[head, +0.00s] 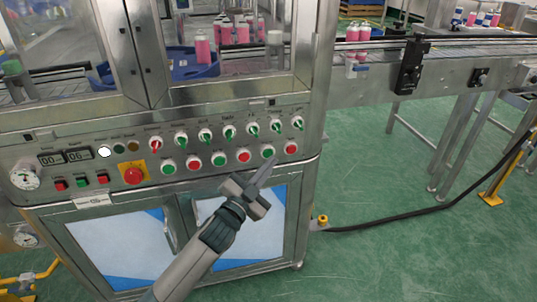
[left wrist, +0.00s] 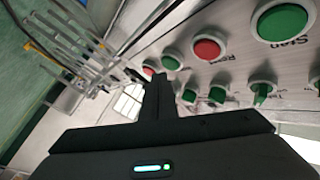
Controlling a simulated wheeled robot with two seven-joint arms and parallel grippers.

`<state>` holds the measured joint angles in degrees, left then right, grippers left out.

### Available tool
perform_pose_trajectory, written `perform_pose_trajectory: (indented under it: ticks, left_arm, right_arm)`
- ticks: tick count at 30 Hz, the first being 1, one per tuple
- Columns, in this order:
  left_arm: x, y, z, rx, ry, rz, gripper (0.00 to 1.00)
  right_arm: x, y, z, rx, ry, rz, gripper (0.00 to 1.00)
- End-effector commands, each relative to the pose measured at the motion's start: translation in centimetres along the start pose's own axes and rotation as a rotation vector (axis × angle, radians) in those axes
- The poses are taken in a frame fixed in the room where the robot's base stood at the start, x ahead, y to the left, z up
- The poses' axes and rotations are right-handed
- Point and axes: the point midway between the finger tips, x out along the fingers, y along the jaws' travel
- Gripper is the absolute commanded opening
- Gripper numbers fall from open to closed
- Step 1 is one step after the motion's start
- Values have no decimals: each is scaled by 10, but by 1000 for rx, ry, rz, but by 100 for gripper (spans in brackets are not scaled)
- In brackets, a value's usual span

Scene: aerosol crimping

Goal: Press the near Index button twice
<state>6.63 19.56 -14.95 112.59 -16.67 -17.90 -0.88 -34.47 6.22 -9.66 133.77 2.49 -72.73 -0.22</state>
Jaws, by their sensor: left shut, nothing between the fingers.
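A row of round green and red push buttons sits on the steel control panel (head: 130,170). The gripper tip is close to the second button from the right, a green one (head: 267,152), with a red button (head: 290,148) to its right. I cannot read which one is labelled Index. My left gripper (head: 268,170) is shut and empty, pointing up at the panel. In the left wrist view its fingers (left wrist: 158,82) lie close to a green button (left wrist: 172,62) and a red one (left wrist: 148,70); contact cannot be told. My right gripper is out of view.
Rotary selector switches (head: 228,131) run above the buttons. A red-and-yellow emergency stop (head: 133,175) is at the left. Cabinet doors (head: 240,225) are below. A conveyor (head: 450,70) with pink cans extends right, and a black cable (head: 400,222) crosses the green floor.

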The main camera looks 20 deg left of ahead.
Motion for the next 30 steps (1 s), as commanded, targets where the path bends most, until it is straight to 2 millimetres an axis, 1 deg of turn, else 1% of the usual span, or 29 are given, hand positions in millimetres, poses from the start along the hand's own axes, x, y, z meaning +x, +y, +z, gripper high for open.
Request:
perform_pose_trajectory:
  ticks: [11, 30]
  left_arm:
    - [0, 0, 0, 0, 0, 0, 0]
    - [0, 0, 0, 0, 0, 0, 0]
  right_arm:
    - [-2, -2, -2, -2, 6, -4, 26]
    - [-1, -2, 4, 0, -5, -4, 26]
